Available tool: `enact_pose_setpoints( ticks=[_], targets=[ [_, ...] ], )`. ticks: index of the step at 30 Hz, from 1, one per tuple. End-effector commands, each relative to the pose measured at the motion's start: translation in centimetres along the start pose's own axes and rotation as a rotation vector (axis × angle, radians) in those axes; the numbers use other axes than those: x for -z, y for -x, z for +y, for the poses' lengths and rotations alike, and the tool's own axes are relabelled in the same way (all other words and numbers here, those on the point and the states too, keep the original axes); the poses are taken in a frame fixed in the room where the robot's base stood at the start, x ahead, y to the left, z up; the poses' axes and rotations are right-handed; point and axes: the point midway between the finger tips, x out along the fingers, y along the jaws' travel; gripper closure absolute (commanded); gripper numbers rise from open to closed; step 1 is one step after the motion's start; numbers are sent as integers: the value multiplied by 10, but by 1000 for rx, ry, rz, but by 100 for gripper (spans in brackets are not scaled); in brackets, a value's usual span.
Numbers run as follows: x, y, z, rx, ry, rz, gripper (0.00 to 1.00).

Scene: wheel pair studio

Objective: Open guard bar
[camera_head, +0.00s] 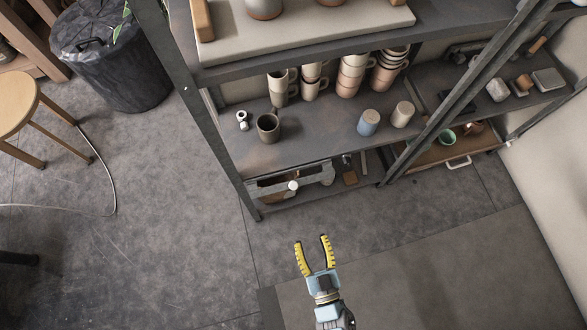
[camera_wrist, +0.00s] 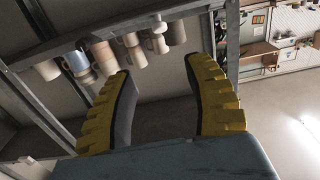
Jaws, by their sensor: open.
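A grey bar (camera_head: 315,175) with a white knob (camera_head: 293,186) runs across the front of the low left shelf bay in the head view. It looks like the guard bar and sits slightly tilted in the picture. Part of a brown container (camera_head: 272,188) shows behind it. My gripper (camera_head: 310,240) has two yellow ribbed fingers, spread open and empty. In the head view it appears below the bar, with a gap in the picture. The wrist view shows my gripper (camera_wrist: 160,66) open with nothing between the fingers. I cannot pick out the bar in the wrist view.
Cups and a dark mug (camera_head: 268,128) stand on the middle shelf (camera_head: 315,130) above the bar. A slanted metal brace (camera_head: 440,120) crosses the rack's right part. A white handle (camera_head: 459,163) is at lower right. The floor (camera_head: 170,230) to the left is mostly clear.

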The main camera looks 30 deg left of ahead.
Motion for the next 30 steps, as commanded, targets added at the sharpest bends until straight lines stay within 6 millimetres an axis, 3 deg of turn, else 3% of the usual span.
enact_pose_setpoints(
  ticks=[5, 30],
  targets=[
    [-2, -13, -1, 3, -2, -6, 48],
    [-1, -153, -1, 3, -1, -2, 48]
  ],
)
